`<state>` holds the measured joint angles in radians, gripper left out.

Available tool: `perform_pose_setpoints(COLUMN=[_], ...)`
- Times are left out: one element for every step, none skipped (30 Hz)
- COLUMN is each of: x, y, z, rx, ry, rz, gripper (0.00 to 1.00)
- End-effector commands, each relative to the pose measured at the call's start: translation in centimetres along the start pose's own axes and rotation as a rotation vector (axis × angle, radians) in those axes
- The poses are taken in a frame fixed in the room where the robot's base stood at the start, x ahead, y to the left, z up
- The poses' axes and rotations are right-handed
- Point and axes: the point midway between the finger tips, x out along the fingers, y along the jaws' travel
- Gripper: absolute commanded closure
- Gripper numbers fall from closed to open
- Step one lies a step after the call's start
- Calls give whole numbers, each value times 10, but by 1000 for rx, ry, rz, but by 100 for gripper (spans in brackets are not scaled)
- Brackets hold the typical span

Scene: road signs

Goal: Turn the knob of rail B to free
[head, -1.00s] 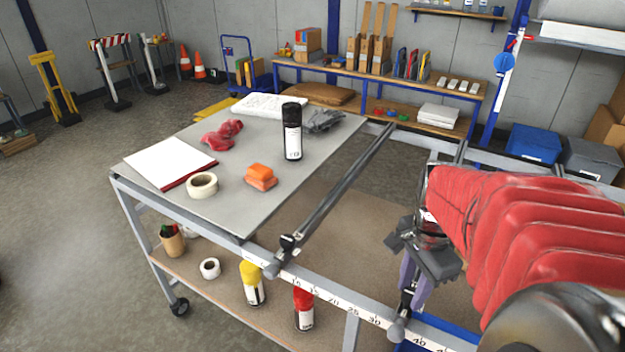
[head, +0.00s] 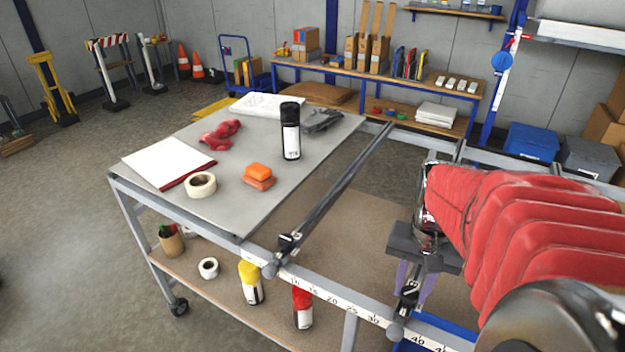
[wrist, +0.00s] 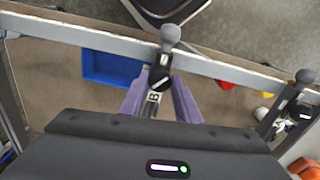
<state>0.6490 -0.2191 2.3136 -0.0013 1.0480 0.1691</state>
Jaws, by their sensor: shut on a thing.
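Rail B shows in the wrist view by its "B" label (wrist: 154,97), between my purple fingers. Its small black knob (wrist: 161,77) with a white mark sits by the grey front beam, and shows small in the head view (head: 409,290). My gripper (wrist: 159,84) is shut on this knob from above; it is at right in the head view (head: 411,293). A grey ball end (wrist: 170,33) sticks out past the beam, also in the head view (head: 395,331). I cannot read the knob's setting.
Another rail (head: 338,190) with its own black knob (head: 288,242) runs beside the grey tabletop (head: 250,190). A blue bin (wrist: 108,70) lies below the beam.

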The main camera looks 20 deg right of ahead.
Motion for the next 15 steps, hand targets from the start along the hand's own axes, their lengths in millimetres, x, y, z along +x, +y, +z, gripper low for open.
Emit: perform_pose_setpoints(x=[1,1,1,1,1,1,1,1,1,1,1,0,0,0,0], y=[0,0,0,0,0,-1,-1,-1,-1,-1,-1,-1,-1,-1,-1], z=[0,0,0,-1,-1,-1,-1,-1,-1,-1,-1,-1,-1,-1,-1], rx=[-44,-73,-110,-139,-168,-205,-234,-263,-300,-328,-356,-392,-418,-444,-476], ry=[1,1,1,1,1,2,2,2,2,2,2,2,2,2,2], rz=[-1,-1,-1,-1,-1,-1,-1,-1,-1,-1,-1,-1,-1,-1,-1], gripper=[93,93,93,93,93,93,93,93,93,93,93,93,93,93,93])
